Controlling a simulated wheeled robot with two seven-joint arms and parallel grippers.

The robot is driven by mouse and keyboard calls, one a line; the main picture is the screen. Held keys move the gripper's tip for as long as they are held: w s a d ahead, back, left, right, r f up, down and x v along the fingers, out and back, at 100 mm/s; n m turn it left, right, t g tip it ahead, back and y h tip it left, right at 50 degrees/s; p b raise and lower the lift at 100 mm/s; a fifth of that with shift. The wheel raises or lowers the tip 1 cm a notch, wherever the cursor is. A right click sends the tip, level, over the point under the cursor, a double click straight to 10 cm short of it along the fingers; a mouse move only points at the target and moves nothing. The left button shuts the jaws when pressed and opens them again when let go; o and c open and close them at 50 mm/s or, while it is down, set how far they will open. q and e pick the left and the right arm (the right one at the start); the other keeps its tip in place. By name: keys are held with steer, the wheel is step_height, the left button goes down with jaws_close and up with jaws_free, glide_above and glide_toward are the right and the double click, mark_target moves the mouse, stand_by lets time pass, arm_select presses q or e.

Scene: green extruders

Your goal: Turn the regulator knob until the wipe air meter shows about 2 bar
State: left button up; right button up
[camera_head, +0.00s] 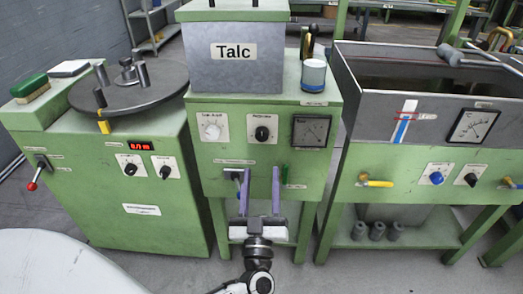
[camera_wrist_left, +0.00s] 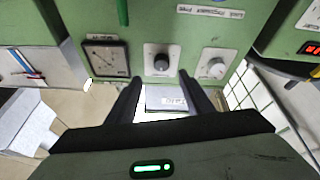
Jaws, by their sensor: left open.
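The black regulator knob (camera_head: 262,133) sits on a white plate on the middle green cabinet. It also shows in the left wrist view (camera_wrist_left: 161,62). A square dark meter (camera_head: 311,130) is right of the knob, and left of it in the left wrist view (camera_wrist_left: 105,57). Its needle reading and label are too small to read, so I cannot tell whether it is the wipe air meter. My left gripper (camera_head: 261,171) is open and empty, with its fingers apart below the knob and in front of the cabinet. The knob is not between the fingers. My right gripper is not in view.
A white dial (camera_head: 212,127) is left of the knob. A grey Talc box (camera_head: 234,68) and a cup (camera_head: 313,76) stand on top. A second meter (camera_head: 473,127) is on the right sink unit. A turntable machine (camera_head: 128,88) stands left.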

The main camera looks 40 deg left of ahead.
mark_target(262, 139)
arm_select(q)
steer(key=x, duration=1)
steer(key=shift+a, duration=0.2)
